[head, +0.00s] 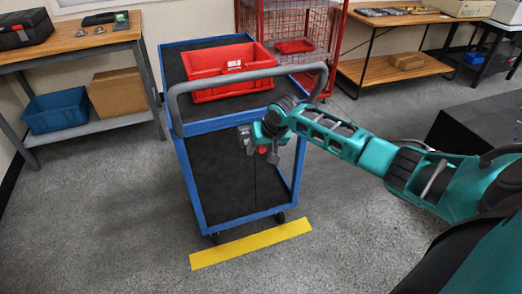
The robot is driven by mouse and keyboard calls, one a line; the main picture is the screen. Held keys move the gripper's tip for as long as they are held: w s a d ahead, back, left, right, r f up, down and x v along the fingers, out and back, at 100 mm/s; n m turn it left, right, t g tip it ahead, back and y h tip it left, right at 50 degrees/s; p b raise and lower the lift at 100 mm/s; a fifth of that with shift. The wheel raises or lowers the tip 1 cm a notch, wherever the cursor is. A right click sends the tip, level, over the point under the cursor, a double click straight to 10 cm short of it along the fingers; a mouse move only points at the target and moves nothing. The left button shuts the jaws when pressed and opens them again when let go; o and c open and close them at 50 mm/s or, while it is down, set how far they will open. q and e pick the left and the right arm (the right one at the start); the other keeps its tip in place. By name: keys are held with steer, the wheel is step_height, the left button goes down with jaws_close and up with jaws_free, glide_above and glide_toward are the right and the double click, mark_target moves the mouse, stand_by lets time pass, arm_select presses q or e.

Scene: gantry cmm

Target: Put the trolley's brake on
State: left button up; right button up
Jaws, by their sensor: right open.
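The trolley (187,166) has a blue frame, dark decks and a grey push handle (240,74) facing me. It stands upright on its wheels just behind a yellow floor strip (251,243). My right gripper (258,151) is open in front of the trolley's near end, below the handle and over the lower deck. A small red round part (262,150) shows at the fingers; I cannot tell if it is the brake's knob or touches them. A thin dark upright line (255,190) runs below it. My left gripper is out of view.
A red bin (222,87) sits on the trolley's upper deck. A red wire cage (290,27) stands behind. A workbench (88,48) is at the left, another (400,70) at the back right. A dark block (475,125) is at the right. The floor in front is clear.

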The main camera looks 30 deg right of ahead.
steer(key=shift+w+f, duration=0.1)
steer(key=shift+f, duration=0.05)
jaws_close()
stand_by(0.5)
